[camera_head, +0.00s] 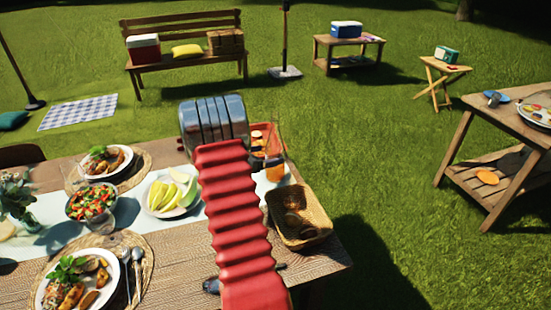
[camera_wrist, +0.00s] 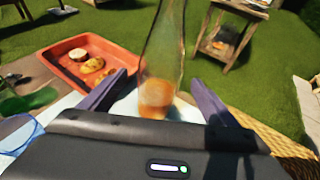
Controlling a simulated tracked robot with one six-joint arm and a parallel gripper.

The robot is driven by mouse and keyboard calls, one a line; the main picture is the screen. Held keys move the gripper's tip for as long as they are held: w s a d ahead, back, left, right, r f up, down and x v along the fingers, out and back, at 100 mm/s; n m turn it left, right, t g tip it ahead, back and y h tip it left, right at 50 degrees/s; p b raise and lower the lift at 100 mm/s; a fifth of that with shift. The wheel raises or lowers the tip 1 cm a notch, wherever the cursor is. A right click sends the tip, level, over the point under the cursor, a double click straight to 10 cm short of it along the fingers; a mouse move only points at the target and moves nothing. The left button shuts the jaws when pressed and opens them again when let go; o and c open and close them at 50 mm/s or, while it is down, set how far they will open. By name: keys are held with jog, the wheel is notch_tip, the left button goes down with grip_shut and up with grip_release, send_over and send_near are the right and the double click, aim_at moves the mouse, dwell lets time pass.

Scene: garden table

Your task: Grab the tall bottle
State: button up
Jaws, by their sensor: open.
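The tall bottle (camera_wrist: 162,60) is clear glass with orange liquid at the bottom. It stands upright in the middle of the wrist view, and its top is cut off by the frame. In the head view the bottle (camera_head: 275,160) stands just right of my arm, near the far right of the dining table. My gripper (camera_wrist: 160,80) is open, with one finger on each side of the bottle in the picture. Gaps show on both sides. I cannot tell how deep the bottle is between the fingers.
A red tray (camera_wrist: 75,58) with food stands left of the bottle. A wicker basket (camera_head: 300,217) is close on the near right. A plate of melon and lemon slices (camera_head: 165,195) lies left of my arm. Grass lies beyond the table edge.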

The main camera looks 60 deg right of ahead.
aim_at(275, 153)
jog(key=shift+s+d+f, duration=0.1)
jog(key=shift+d, duration=0.15)
jog(key=shift+x, duration=2.55)
jog(key=shift+a+f, duration=0.1)
jog(key=shift+c, duration=0.5)
jog(key=c, duration=1.6)
jog(key=shift+c, duration=0.3)
